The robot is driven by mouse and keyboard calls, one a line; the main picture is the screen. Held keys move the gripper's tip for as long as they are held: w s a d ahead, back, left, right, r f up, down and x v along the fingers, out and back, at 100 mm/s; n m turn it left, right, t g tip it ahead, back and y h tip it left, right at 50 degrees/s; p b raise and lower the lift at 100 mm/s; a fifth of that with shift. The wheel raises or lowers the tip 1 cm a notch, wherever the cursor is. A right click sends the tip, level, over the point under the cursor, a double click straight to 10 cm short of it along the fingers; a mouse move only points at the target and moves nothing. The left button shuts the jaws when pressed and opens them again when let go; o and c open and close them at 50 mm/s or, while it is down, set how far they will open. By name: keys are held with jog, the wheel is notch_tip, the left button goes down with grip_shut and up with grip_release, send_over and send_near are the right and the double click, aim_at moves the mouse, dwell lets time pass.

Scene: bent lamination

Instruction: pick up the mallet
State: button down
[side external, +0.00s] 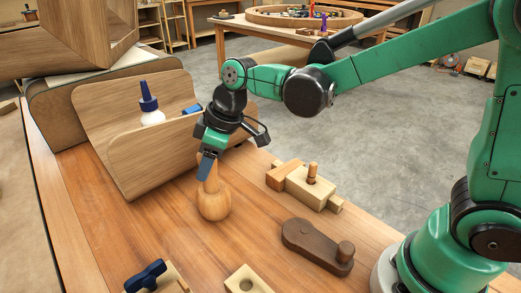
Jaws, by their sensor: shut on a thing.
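The mallet (214,203) is a pale wooden one with a rounded head and a short handle. It stands upright on the workbench, head down, near the middle of the side external view. My gripper (206,168) points down from above and is shut on the mallet's handle. The fingers hide part of the handle. The head looks to be at the bench surface; whether it touches cannot be told for sure.
A bent wooden piece (130,140) with a blue-capped glue bottle (151,112) stands just behind left. A wooden block with a peg (310,187) and a dark wooden piece (310,242) lie right. A blue-handled clamp (146,276) and a holed block (262,287) sit in front.

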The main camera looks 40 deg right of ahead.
dwell(0.6)
notch_tip(320, 180, up, 20)
dwell(0.5)
